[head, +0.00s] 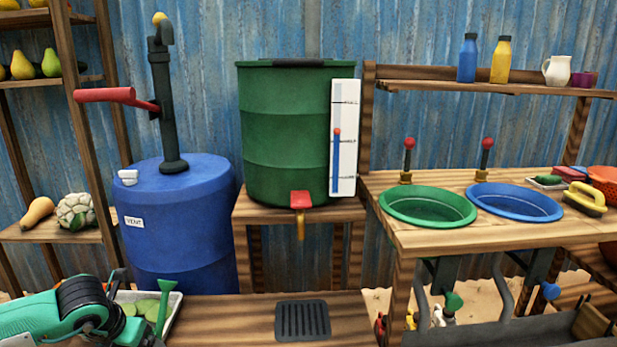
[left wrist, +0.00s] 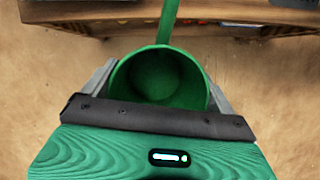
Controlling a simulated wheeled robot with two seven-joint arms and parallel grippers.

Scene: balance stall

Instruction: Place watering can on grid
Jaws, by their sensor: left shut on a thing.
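The watering can (left wrist: 160,78) is green with a round open top. In the left wrist view it sits between the two grey fingers of my left gripper (left wrist: 160,90), which is shut on it. Its spout points away from the gripper, toward the wooden edge at the top. In the head view the can's flared green spout (head: 165,302) rises at the lower left, and most of its body is hidden or cut off. The grid (head: 303,320) is a dark slotted plate on the low wooden bench, bare, to the right of the can. My right gripper is not in view.
A white tray (head: 176,298) with green slices lies behind the spout. A blue barrel (head: 180,225) with a pump stands behind the bench. A green tank (head: 285,140) with a tap (head: 300,225) stands above and behind the grid. Bare bench (head: 235,320) lies between tray and grid.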

